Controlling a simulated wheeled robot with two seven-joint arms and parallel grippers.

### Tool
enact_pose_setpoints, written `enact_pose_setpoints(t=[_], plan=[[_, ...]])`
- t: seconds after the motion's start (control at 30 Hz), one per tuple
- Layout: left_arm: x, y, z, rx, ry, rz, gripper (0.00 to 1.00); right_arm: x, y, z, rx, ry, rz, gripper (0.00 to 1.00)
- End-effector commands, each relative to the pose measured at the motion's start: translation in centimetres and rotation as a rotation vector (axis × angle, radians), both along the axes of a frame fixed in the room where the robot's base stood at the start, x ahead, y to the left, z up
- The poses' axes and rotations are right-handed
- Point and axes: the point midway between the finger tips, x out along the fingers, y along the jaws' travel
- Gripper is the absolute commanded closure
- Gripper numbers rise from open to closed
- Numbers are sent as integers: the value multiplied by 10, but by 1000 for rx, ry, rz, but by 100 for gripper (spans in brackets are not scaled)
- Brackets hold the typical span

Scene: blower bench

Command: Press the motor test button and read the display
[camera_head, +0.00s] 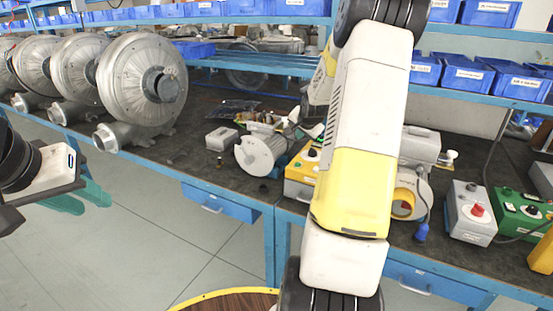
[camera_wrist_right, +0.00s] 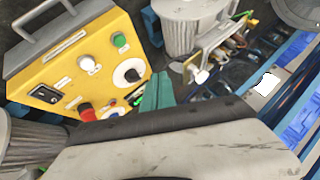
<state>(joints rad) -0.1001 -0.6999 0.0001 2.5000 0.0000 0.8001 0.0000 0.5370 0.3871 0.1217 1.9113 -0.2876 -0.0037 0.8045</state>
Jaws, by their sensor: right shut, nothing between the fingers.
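A yellow control box (camera_wrist_right: 66,75) with a grey rim and handle fills the left of the right wrist view. Its face carries a green button (camera_wrist_right: 119,40), a white button (camera_wrist_right: 87,63), a black rocker switch (camera_wrist_right: 43,94), a red knob (camera_wrist_right: 87,111) and a black-and-white dial (camera_wrist_right: 130,74). The labels are too small to read, and no display is clear. In the head view the box (camera_head: 298,178) is partly behind my right arm. My right gripper (camera_wrist_right: 156,92) is shut and empty beside the box's right edge. My left gripper (camera_head: 88,203) is open and empty over the floor.
A grey motor (camera_head: 262,153) stands left of the box, with loose parts behind it. Silver blower housings (camera_head: 141,80) line the bench at left. A grey box with a red button (camera_head: 470,212) and a green box (camera_head: 520,212) stand at right.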

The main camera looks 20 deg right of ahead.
Motion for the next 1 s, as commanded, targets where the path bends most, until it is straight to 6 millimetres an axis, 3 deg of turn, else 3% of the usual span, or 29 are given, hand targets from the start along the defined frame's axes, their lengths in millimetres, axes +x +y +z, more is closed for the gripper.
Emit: enact_pose_setpoints(t=[0.17,0.7,1.0], plan=[[0,0,0,0,0,0,67,0,1,-8,0,3,1,100],[0,0,0,0,0,0,67,0,0,-76,1,3,1,100],[0,0,0,0,0,0,67,0,0,-88,0,2,1,100]])
